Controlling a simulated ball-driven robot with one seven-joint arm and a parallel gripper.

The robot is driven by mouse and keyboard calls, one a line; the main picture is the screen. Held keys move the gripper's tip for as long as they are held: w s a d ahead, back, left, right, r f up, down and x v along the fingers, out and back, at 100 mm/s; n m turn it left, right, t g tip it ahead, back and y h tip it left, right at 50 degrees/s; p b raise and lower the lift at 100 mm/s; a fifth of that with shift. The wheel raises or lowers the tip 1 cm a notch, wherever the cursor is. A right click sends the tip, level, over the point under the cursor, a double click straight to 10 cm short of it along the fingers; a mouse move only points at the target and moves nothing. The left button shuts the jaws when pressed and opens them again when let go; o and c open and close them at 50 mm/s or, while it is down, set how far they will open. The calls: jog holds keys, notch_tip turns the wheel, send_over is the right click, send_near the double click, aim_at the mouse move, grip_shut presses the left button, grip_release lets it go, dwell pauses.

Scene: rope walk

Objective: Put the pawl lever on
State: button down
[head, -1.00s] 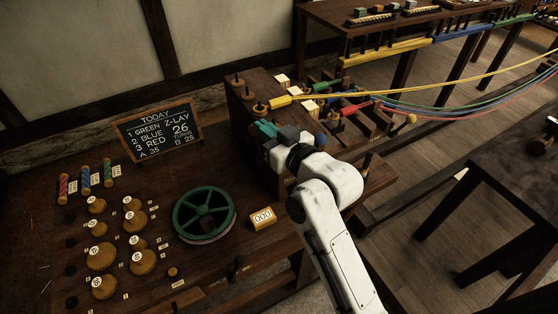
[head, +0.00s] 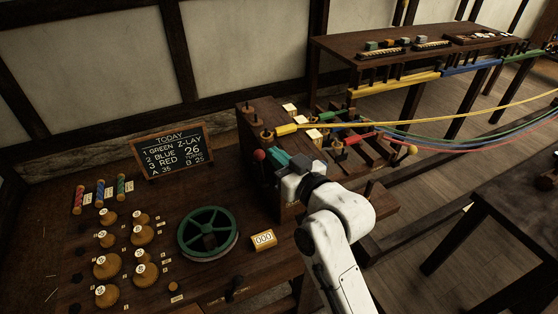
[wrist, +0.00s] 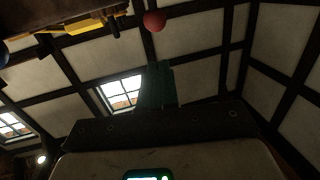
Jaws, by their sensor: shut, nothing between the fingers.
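My gripper (head: 277,158), with teal fingers, is shut and empty beside the dark wooden headstock (head: 250,130). A red ball knob (head: 259,155) shows just left of the fingertips; it may be the pawl lever's end, but its shaft is hidden or too dark to tell. In the wrist view, the red knob (wrist: 154,21) shows above the shut fingers (wrist: 158,85), with a visible gap. The headstock's front is partly hidden by my gripper and arm.
A green wheel (head: 208,233) and a yellow counter reading 000 (head: 264,239) are on the bench. Wooden spools (head: 107,266) stand at left below a chalkboard (head: 172,150). Coloured ropes (head: 450,121) stretch right from the headstock.

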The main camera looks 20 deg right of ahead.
jog(key=s+d+r+b, duration=0.1)
jog(key=s+r, duration=0.3)
jog(key=s, duration=0.4)
jog(key=shift+d+r, duration=0.4)
jog(key=shift+d, duration=0.1)
jog(key=s+d+f+g+h, duration=0.1)
jog(key=s+f+g, duration=0.25)
jog(key=f, duration=0.35)
jog(key=s+d+f+m+g, duration=0.1)
jog(key=s+f+g, duration=0.1)
jog(key=s+f, duration=0.35)
jog(key=s+d+f+g+h, duration=0.1)
jog(key=s+f+g, duration=0.2)
jog(key=f, duration=0.6)
jog(key=s+d+f+m+g, duration=0.1)
jog(key=s+f+g, duration=0.2)
jog(key=s, duration=0.5)
jog(key=s+d+f+g+h, duration=0.1)
jog(key=s+f+g, duration=0.3)
jog(key=s, duration=0.4)
jog(key=shift+s+f+m+h, duration=0.3)
jog(key=shift+f+m, duration=0.1)
jog(key=shift+f, duration=0.45)
jog(key=shift+w+g, duration=0.15)
jog(key=shift+g, duration=0.1)
